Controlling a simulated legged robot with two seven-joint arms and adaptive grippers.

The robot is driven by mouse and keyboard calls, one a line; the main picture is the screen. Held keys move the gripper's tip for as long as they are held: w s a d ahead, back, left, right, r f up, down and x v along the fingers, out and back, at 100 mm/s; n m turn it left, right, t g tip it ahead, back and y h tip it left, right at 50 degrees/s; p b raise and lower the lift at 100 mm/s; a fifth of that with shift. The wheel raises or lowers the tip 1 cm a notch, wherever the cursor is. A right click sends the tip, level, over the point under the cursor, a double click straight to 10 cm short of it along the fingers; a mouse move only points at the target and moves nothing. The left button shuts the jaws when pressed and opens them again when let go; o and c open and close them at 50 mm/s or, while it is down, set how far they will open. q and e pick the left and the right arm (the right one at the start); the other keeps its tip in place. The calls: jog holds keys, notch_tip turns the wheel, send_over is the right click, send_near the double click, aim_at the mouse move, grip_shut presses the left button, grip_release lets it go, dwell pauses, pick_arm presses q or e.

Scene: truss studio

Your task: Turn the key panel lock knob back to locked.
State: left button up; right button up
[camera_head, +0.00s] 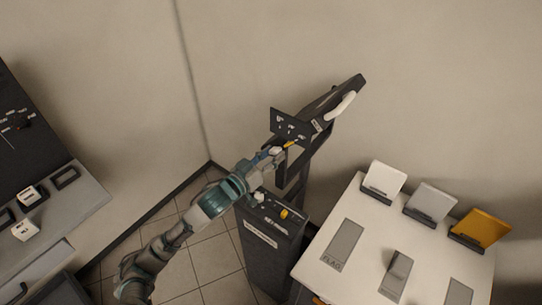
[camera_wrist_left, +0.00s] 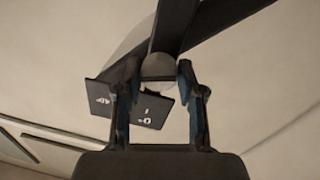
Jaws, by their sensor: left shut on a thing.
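A round grey knob (camera_wrist_left: 157,65) sits between the two fingertips. My left gripper (camera_head: 279,151) reaches the plate's lower edge, and in the wrist view the gripper (camera_wrist_left: 159,74) is shut on the knob. A small yellow part (camera_head: 291,144) shows beside the fingers. The knob's pointing direction is hidden. My right gripper is out of view.
A dark arm with a white handle (camera_head: 341,106) rises right of the panel. A dark cabinet (camera_head: 262,253) with a yellow knob (camera_head: 284,213) on top stands below my gripper. A white table (camera_head: 355,272) with stands is at the right; a dark console (camera_head: 22,140) is at the left.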

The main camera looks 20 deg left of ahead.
pick_arm(q)
jog(key=shift+f, duration=0.35)
dwell(0.3)
jog(key=o, duration=1.1)
jog(key=shift+w+f, duration=0.1)
jog(key=shift+w, duration=0.2)
jog(key=shift+s+r, duration=0.2)
jog(key=shift+v, duration=3.6)
jog(key=shift+o, duration=0.2)
jog(key=shift+w+a+f, duration=0.1)
jog(key=shift+f, duration=0.05)
